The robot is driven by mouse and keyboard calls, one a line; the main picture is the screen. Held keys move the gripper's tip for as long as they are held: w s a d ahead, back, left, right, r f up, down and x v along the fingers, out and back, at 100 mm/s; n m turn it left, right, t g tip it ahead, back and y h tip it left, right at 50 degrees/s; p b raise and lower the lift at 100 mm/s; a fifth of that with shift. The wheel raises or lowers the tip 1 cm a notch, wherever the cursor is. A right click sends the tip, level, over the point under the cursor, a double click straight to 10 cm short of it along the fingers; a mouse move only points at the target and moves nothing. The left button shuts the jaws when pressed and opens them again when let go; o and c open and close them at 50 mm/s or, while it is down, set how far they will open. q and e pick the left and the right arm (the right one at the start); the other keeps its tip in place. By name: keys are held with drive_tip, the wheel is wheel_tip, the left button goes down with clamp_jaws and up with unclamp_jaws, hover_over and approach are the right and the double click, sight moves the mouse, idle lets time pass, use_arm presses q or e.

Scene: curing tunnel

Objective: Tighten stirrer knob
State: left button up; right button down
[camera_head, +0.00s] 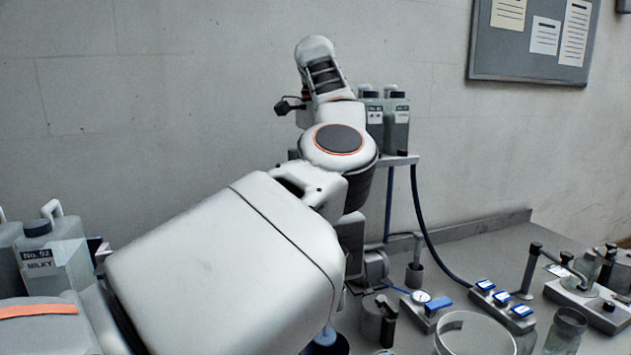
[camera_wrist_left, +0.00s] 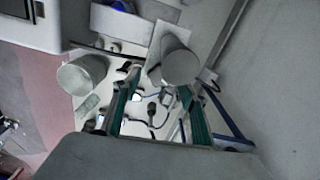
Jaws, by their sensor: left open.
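My left arm fills the middle of the head view, and its gripper is not clearly visible there. In the left wrist view my left gripper (camera_wrist_left: 159,82) shows two green-lined fingers standing apart, with nothing seen held between them. Small dark fittings (camera_wrist_left: 152,107) show in the gap beyond the fingers; I cannot tell whether they belong to the stirrer. In the head view a device with a flat base and upright dark posts (camera_head: 590,292) stands at the right; I cannot tell whether it is the stirrer. No stirrer knob can be made out for certain. My right gripper is not in view.
Bottles (camera_head: 397,122) stand on a raised shelf (camera_head: 402,160) behind my arm, with a dark hose (camera_head: 428,225) hanging down. A labelled bottle (camera_head: 52,262) is at left. A blue-labelled block (camera_head: 503,303) and a round dish (camera_head: 474,335) crowd the bench (camera_head: 480,245). A grey cylinder (camera_wrist_left: 180,62) is near the fingers.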

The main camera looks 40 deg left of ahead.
use_arm(q)
drive_tip(key=shift+f, duration=0.6)
drive_tip(key=c, duration=1.1)
drive_tip(key=shift+m, duration=0.3)
drive_tip(key=m, duration=0.3)
drive_tip(key=shift+m, duration=2)
